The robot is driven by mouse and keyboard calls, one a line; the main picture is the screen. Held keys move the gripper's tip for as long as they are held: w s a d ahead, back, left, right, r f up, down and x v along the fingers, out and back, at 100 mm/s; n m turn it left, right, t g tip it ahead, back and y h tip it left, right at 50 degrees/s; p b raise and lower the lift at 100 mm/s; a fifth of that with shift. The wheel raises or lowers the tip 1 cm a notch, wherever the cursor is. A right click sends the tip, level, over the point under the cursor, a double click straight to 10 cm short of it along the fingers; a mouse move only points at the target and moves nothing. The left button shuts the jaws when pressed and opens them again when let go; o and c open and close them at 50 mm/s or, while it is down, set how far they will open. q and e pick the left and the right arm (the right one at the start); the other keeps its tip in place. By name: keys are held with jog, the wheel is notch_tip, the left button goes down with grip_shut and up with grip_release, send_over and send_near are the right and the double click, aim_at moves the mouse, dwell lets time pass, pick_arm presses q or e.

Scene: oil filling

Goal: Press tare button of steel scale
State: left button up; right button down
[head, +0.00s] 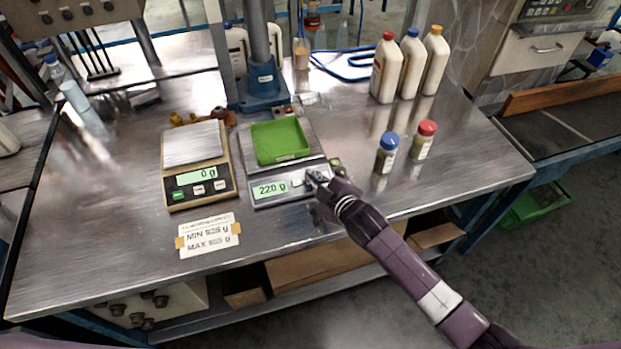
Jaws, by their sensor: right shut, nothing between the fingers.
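The steel scale (293,191) stands on the metal table and its green display reads 220 g. A green tray (270,131) sits on its pan. My right gripper (313,176) is shut and empty, with its fingertips at the right part of the scale's front panel, beside the display. The fingers cover part of the panel's buttons, and I cannot tell whether they touch one. My left gripper is out of view.
A tan scale (170,189) reading 0 g stands to the left. A paper label (209,236) lies in front of it. Two small bottles, blue-capped (386,157) and red-capped (423,143), stand to the right. Several white bottles (411,66) stand behind. A blue column base (263,88) rises behind the scales.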

jog(key=shift+w+f, duration=0.1)
jog(key=shift+f, duration=0.15)
jog(key=shift+w+a+f+b, duration=0.1)
jog(key=shift+f+b, duration=0.3)
jog(key=shift+f, duration=0.05)
dwell(0.6)
jog(key=shift+r, duration=0.1)
jog(key=shift+s+r+p, duration=0.25)
jog(key=shift+r+p, duration=0.45)
jog(key=shift+p, duration=0.3)
jog(key=r+p, duration=0.1)
jog(key=s+r+p, duration=0.1)
jog(key=r+p, duration=0.2)
jog(key=p, duration=0.1)
jog(key=shift+s+d+r, duration=0.3)
jog(key=shift+d+r, duration=0.05)
jog(key=shift+r, duration=0.05)
dwell(0.5)
